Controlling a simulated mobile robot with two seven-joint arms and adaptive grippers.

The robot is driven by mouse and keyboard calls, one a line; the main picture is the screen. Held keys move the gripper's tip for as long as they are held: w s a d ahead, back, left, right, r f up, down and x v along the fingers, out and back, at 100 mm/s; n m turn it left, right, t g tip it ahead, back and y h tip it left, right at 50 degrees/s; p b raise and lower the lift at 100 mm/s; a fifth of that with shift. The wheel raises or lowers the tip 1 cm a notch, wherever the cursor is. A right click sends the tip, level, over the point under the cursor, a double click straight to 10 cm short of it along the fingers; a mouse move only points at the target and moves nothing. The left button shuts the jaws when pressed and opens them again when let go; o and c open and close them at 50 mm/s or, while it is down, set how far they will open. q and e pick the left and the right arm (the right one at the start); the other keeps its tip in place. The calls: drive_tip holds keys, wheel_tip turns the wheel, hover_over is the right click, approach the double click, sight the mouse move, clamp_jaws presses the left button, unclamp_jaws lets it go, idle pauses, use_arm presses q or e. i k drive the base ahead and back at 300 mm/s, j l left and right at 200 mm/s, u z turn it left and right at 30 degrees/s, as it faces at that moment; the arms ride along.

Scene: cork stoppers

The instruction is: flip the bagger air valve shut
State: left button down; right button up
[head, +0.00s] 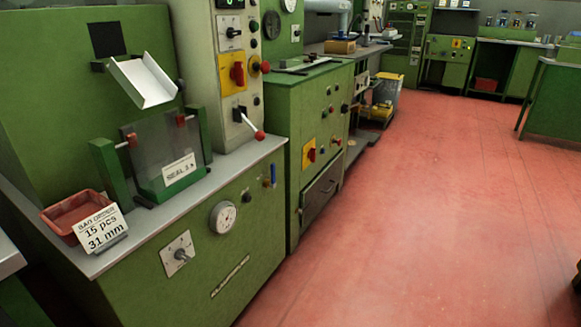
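The bagger is the green machine (150,285) at the left, with a grey top. A small blue handle (273,174) stands upright on its front face, near the right end. It looks like the air valve, but no label on it is readable. A round white gauge (222,217) and a plate with a dark knob (179,254) are on the same face, to its left. Neither of my grippers shows in the head view.
A red tray (75,217) and a bag order card (101,229) stand on the bagger's top. A red-balled lever (258,134) sticks out from the panel above. A green cabinet (322,150) adjoins at right. The red floor (410,220) in front is clear.

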sight(272, 184)
drive_tip(key=i+l+z, duration=0.2)
drive_tip(key=i, duration=0.75)
